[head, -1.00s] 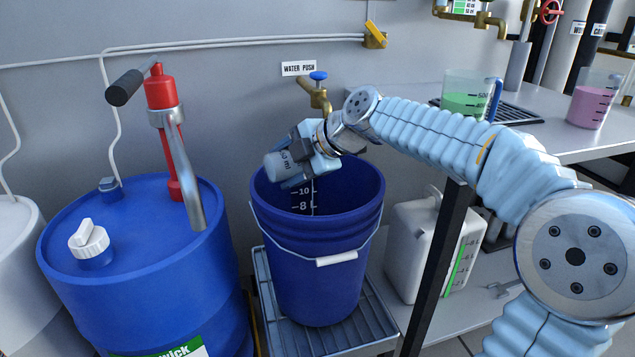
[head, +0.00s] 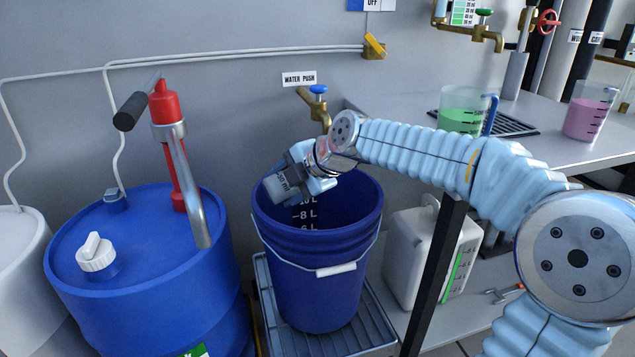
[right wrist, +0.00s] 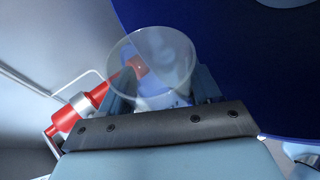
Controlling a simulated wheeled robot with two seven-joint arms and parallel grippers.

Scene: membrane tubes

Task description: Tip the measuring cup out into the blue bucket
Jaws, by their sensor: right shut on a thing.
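My right gripper (head: 297,183) is shut on the small clear measuring cup (head: 277,190). The cup lies tilted well over to the left, at the left side of the mouth of the blue bucket (head: 312,285). In the right wrist view the see-through cup (right wrist: 152,55) sits between the fingers of my right gripper (right wrist: 165,95). I see no liquid in the cup or flowing from it, but cannot tell if it is empty. The bucket stands upright; scale marks show on its inner wall, and its bottom is hidden. My left gripper is out of view.
A blue drum (head: 120,290) with a red hand pump (head: 165,105) stands close left of the bucket. A brass tap (head: 318,108) is behind it. The bucket stands on a grated stand (head: 375,325). A white canister (head: 415,250) and a bench with green (head: 462,115) and pink (head: 587,115) jugs are right.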

